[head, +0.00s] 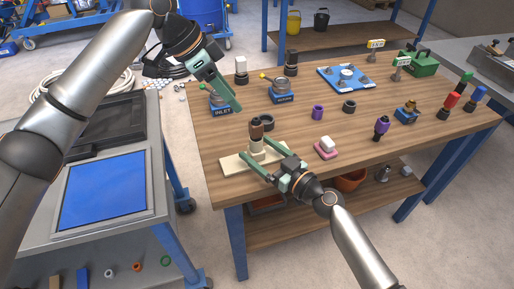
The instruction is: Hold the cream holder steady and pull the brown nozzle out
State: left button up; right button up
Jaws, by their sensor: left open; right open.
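The cream holder (257,152) stands upright on a flat cream base plate (232,166) near the table's front left edge. The brown nozzle (256,127) sits upright in its top. My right gripper (254,150) is open and low at the holder, with its green fingers on either side of it. Whether the fingers touch it cannot be told. My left gripper (222,91) is open and empty, higher up and to the left of the nozzle, above the area of the inlet fixture (221,109). One of its green fingers points down toward the table.
Dark rings (266,123) lie just behind the nozzle. A pink block with a white top (326,147) is right of my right gripper. A blue-based fixture (283,94) stands further back. The wooden table (370,170) has clear room at front right.

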jog(key=shift+w+a, duration=0.45)
jog(key=shift+c, duration=0.3)
